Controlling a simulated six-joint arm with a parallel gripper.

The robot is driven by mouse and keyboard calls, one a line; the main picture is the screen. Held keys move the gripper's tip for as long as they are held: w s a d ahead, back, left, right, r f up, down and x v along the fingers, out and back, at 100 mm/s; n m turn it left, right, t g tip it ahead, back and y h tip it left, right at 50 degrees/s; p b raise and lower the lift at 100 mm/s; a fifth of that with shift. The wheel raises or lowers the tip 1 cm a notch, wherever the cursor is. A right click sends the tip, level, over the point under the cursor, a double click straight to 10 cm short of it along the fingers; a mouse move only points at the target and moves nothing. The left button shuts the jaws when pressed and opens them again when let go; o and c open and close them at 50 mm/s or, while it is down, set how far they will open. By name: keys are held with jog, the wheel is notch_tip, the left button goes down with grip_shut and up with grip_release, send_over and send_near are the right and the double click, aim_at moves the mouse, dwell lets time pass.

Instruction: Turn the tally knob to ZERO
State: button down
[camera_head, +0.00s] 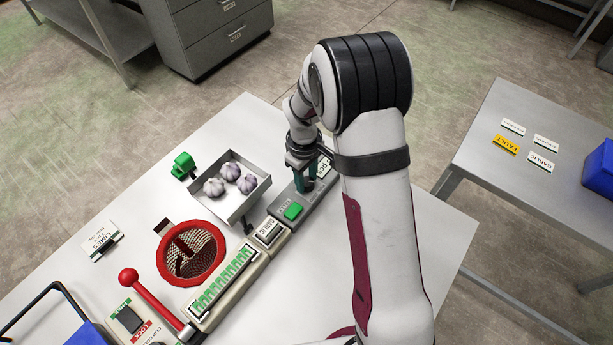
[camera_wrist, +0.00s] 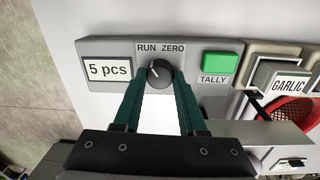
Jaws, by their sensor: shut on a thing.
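The black tally knob (camera_wrist: 158,76) sits on the grey panel (camera_wrist: 150,46) in the wrist view, below the labels RUN and ZERO. Its pale pointer mark appears to lean up and left, toward RUN. My gripper (camera_wrist: 158,83) has one green finger on each side of the knob and is shut on it. In the head view, my gripper (camera_head: 304,180) is down at the panel (camera_head: 325,190), and the knob is hidden by the fingers. A label left of the knob reads 5 pcs (camera_wrist: 107,70).
A green TALLY button (camera_wrist: 220,63) is right of the knob in the wrist view. A GARLIC block (camera_head: 269,231), a tray of garlic bulbs (camera_head: 237,208), a red-rimmed net (camera_head: 190,250) and a red lever (camera_head: 150,300) share the white table. My arm covers the table's right part.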

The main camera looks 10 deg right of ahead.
jog(key=m, duration=0.6)
jog(key=shift+m, duration=0.4)
jog(key=m, duration=0.6)
jog(key=shift+d+m+g, duration=0.1)
jog(key=shift+m+g, duration=0.2)
jog(key=shift+m, duration=0.1)
jog(key=shift+c, duration=2.3)
grip_release()
notch_tip(320, 180, up, 16)
jog(key=shift+w+a, duration=0.2)
jog(key=shift+a, duration=0.1)
